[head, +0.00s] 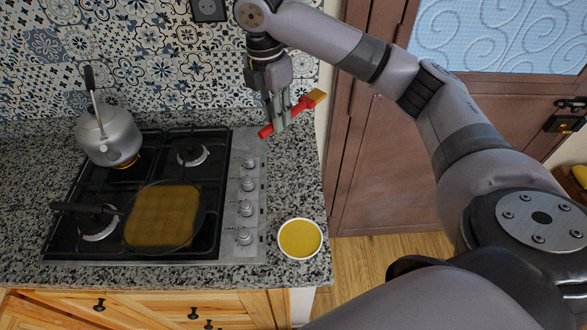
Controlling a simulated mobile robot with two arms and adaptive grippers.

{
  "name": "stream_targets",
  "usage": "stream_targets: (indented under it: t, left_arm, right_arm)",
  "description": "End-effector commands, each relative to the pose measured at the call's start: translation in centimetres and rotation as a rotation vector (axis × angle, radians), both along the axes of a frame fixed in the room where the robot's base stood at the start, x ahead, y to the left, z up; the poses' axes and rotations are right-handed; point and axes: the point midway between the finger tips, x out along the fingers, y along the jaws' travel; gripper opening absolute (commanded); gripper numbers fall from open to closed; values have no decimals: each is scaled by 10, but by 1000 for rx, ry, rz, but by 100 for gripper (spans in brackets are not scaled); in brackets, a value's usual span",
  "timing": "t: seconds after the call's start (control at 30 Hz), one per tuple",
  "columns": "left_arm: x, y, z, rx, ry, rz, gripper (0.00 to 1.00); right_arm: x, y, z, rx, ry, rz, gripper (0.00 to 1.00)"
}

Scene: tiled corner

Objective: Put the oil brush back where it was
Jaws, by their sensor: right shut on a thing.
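The oil brush has a red handle and a yellowish head (315,98). My right gripper (277,118) is shut on its red handle and holds it over the right end of the granite counter. The brush is tilted, its head up toward the right and its handle end down toward the left. A white bowl (300,256) with yellow contents stands on the counter's front right corner. A pan (196,231) with a yellow-brown layer in it sits on the hob's front burners. My left gripper is not in view.
A metal kettle (108,137) stands on the back left of the black hob (219,150). Control knobs (245,209) line the hob's right side. A patterned tile wall (140,45) rises behind. A brown door (385,170) stands at right.

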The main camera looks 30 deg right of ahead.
Motion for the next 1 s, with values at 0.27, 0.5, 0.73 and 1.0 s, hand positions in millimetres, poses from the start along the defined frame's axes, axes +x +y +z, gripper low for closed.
stream_targets:
  t: [0.27,0.5,0.73,1.0]
  left_arm:
    - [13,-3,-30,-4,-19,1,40]
    - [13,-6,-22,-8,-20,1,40]
    - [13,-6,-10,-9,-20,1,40]
    - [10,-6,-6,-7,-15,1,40]
  right_arm:
    - [0,0,-37,2,2,1,0]
    - [-2,0,-88,-1,7,0,0]
    - [-2,0,-148,-1,5,0,0]
    - [-1,0,-185,0,1,0,0]
